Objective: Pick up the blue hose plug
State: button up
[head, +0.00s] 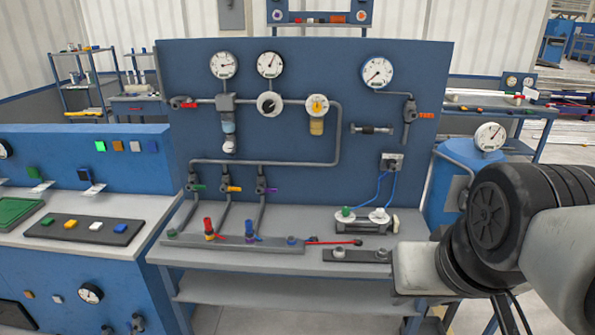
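A small blue plug-like piece (249,231) stands upright on the grey rail (275,244) at the front of the workbench, right of a red and yellow one (208,228). It is small in the picture, and I cannot be sure it is the blue hose plug. Two thin blue hoses (382,190) run from a socket box on the panel down to a fitting block (364,222). My arm comes in from the right edge, with its pale and black links at the bench's right end. My gripper's fingers do not show.
The blue panel (290,140) with gauges, valves and grey pipes rises behind the workbench (210,262). A red hose (335,242) lies on the bench near a short dark strip (362,256). A blue console (85,155) stands at the left.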

aim_at(250, 233)
jog(key=z, duration=0.6)
jog(key=i+l+u, duration=0.1)
jog(key=k+l, duration=0.15)
jog(key=k, duration=0.4)
jog(key=i+j, duration=0.45)
jog(key=j, duration=0.15)
jog(key=i+j, duration=0.95)
jog(key=j, duration=0.25)
